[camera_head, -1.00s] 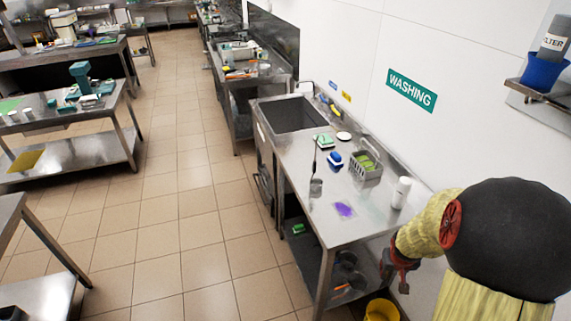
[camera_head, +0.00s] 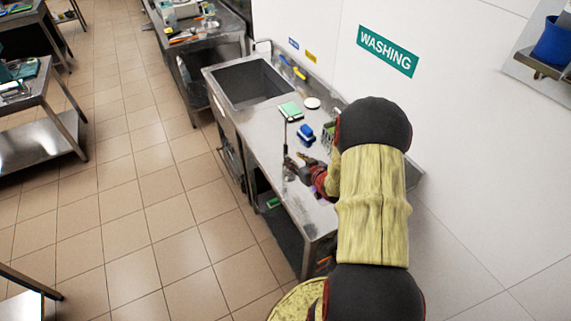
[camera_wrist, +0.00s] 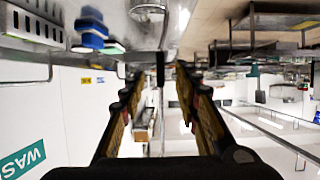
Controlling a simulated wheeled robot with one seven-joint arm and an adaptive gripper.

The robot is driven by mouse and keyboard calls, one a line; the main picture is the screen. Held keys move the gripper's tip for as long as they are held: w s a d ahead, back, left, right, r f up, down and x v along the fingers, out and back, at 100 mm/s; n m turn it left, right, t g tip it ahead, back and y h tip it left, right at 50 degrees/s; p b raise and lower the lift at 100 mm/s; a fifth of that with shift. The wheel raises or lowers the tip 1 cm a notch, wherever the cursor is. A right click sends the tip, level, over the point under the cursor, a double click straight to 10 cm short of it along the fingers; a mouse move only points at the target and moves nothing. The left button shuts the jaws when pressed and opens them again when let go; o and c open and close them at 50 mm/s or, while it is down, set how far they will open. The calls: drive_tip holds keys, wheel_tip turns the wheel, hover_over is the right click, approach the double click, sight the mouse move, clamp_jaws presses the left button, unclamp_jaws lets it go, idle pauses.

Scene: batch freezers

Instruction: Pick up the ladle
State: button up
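In the wrist view, the scene is upside down. There my gripper (camera_wrist: 158,95) has its two fingers spread wide apart. The ladle's dark handle end (camera_wrist: 160,70) shows between them, apparently without touching either finger. The ladle's metal bowl shows at the top edge.
The washing table (camera_head: 259,141) has a sink (camera_head: 250,83) at its far end. The wall is close on the right; open floor lies left.

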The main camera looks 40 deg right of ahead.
sight(287, 151)
drive_tip(key=shift+r+x, duration=0.2)
drive_tip(key=shift+x, duration=0.95)
drive_tip(key=shift+r+x, duration=0.15)
drive_tip(key=shift+x, duration=1.3)
drive_tip(key=shift+r+x, duration=0.1)
drive_tip(key=shift+x, duration=1.35)
drive_tip(key=shift+w, duration=0.1)
drive_tip(key=shift+c, duration=1.2)
clamp_jaws()
